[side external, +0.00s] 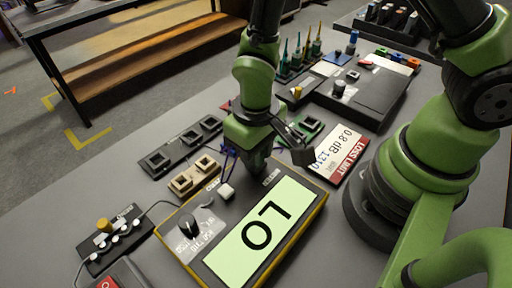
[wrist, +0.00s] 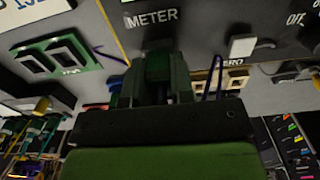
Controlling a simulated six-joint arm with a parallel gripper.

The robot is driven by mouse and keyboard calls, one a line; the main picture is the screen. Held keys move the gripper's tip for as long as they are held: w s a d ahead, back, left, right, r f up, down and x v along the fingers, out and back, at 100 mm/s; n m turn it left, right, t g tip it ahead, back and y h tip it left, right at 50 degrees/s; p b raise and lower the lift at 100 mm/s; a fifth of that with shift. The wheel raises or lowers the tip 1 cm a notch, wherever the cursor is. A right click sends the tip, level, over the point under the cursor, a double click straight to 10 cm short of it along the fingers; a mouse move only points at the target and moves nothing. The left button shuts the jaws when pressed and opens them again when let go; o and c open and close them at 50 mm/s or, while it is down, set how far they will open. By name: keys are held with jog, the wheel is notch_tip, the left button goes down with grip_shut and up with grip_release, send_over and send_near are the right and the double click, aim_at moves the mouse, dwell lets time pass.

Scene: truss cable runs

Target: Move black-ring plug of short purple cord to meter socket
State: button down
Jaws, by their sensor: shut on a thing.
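The meter (side external: 190,255) is a yellow-edged box with a lit display reading LO, in the side view. Its METER label (wrist: 152,17) shows at the top of the wrist view. My gripper (side external: 258,168) is down at the meter's far edge by that label, and also fills the middle of the wrist view (wrist: 155,85). It is shut on a plug of the short purple cord, which is mostly hidden between the fingers. The purple cord (wrist: 213,75) shows beside the fingers, and left of the gripper in the side view (side external: 229,158). The meter socket and black ring are hidden; I cannot tell whether the plug is seated.
A beige socket block (side external: 193,177) and a dark socket block (side external: 186,146) stand left of the gripper. A green socket block (side external: 306,130) stands behind it. A loss-limit card (side external: 338,152) lies to the right.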

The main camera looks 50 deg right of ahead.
dwell(0.4)
jog(key=c, duration=0.9)
grip_release()
jog(key=shift+r, duration=2.5)
jog(key=shift+r, duration=2)
